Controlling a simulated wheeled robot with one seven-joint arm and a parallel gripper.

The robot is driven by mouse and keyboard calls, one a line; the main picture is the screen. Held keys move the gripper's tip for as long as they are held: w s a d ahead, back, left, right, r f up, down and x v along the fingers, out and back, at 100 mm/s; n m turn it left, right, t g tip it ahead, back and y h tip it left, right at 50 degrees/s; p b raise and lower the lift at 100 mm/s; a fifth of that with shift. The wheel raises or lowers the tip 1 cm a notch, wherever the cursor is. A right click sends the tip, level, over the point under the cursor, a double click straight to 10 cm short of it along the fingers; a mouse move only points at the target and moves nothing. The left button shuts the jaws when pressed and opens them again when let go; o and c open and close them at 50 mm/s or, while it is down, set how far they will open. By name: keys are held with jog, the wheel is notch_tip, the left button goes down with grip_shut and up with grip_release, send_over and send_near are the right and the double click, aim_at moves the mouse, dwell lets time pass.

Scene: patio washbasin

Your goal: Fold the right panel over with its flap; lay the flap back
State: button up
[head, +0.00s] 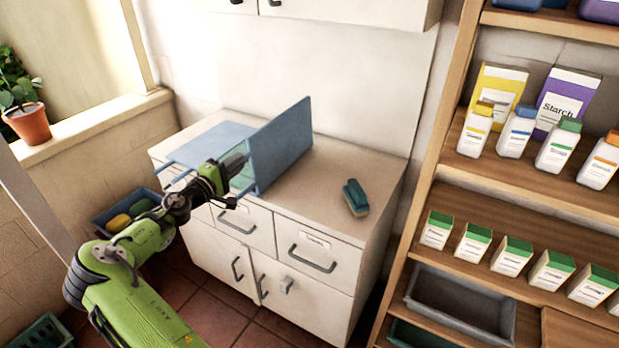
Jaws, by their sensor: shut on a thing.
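A blue folding board stands on the washbasin cabinet's counter. Its left part (208,141) lies flat. Its right panel (287,143) stands nearly upright, tilted, on edge. My gripper (238,169) is at the near left side of the right panel, shut on its flap, a small light-blue piece (241,181) at the jaws. The jaws and wrist partly hide the flap and the board's middle. A pale green patch (236,155) shows between the flat part and the raised panel; I cannot tell what it is.
A teal brush (355,197) lies on the counter to the right, with bare counter (310,200) between it and the panel. A wooden shelf (450,150) with bottles and boxes stands at the right. A blue bin (100,222) is at the left.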

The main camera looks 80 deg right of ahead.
jog(key=shift+s+a+f+b, duration=2.5)
jog(key=shift+s+f+b, duration=0.8)
jog(key=shift+s, duration=2.4)
jog(key=s+a+f+b, duration=0.1)
jog(key=s+f+b, duration=0.2)
jog(key=f+b, duration=0.5)
notch_tip(320, 180, down, 2)
jog(key=shift+a+b, duration=0.15)
jog(key=shift+b, duration=0.25)
jog(key=o, duration=1.8)
